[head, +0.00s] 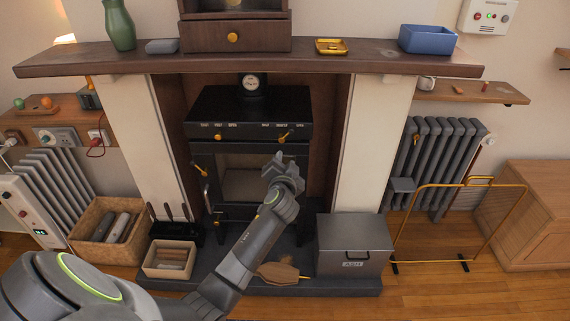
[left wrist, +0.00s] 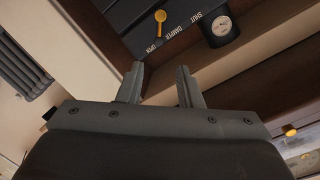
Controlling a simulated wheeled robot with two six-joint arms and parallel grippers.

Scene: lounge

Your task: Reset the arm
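My left arm reaches in from the lower left of the head view. My left gripper (head: 279,160) is raised in front of the black stove (head: 249,105), near its door. In the left wrist view the two fingers of the left gripper (left wrist: 162,84) stand apart with nothing between them. That view also shows the stove's top front with a brass lever (left wrist: 160,16) and a round gauge (left wrist: 221,25). My right gripper is in neither view.
The dark mantel shelf (head: 352,62) runs above the stove. On the hearth (head: 300,287) stand a grey lidded box (head: 352,243), a small wooden box (head: 152,272) and a tool stand (head: 176,233). A brass-railed guard (head: 460,187) stands at right. The wooden floor (head: 450,285) at lower right is clear.

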